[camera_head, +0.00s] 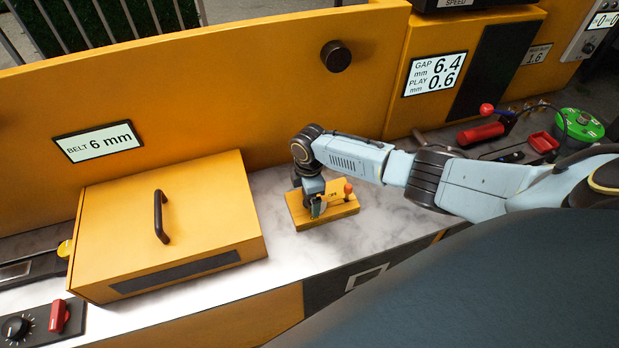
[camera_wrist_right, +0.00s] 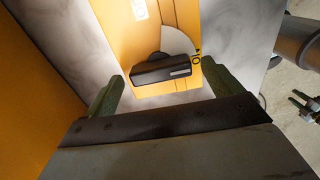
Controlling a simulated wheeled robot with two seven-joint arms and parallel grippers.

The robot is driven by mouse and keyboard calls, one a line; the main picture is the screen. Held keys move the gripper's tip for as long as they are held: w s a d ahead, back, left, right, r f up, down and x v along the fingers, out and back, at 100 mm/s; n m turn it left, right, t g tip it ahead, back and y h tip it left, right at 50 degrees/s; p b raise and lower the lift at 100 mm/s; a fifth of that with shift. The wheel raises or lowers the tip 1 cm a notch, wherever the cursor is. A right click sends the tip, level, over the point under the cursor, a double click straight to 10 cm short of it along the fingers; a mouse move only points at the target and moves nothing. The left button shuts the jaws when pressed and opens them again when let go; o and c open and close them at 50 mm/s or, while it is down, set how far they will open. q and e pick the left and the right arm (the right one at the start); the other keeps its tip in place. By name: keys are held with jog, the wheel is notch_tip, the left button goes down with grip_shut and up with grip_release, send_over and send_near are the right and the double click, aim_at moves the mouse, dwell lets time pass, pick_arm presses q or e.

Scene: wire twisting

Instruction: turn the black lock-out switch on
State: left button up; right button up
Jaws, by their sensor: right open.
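The black lock-out switch (camera_wrist_right: 165,68) is a short bar-shaped handle with a pale mark near one end, on a yellow plate (camera_wrist_right: 180,20) in the right wrist view. A "0" is printed beside its right end. My right gripper (camera_wrist_right: 163,72) is open, with one green finger on each side of the handle; I cannot tell whether they touch it. In the head view my right gripper (camera_head: 316,203) points down over the small yellow block (camera_head: 340,211) on the counter and mostly hides the switch.
A lever with an orange knob (camera_head: 348,188) stands on the block close to the right gripper. A yellow box with a dark handle (camera_head: 161,217) sits to the left. A yellow wall panel with a black knob (camera_head: 336,56) rises behind. Pale counter (camera_head: 285,245) is free in front.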

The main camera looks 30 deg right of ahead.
notch_tip(320, 180, up, 13)
jog(key=shift+p, duration=0.45)
jog(key=shift+f, duration=0.15)
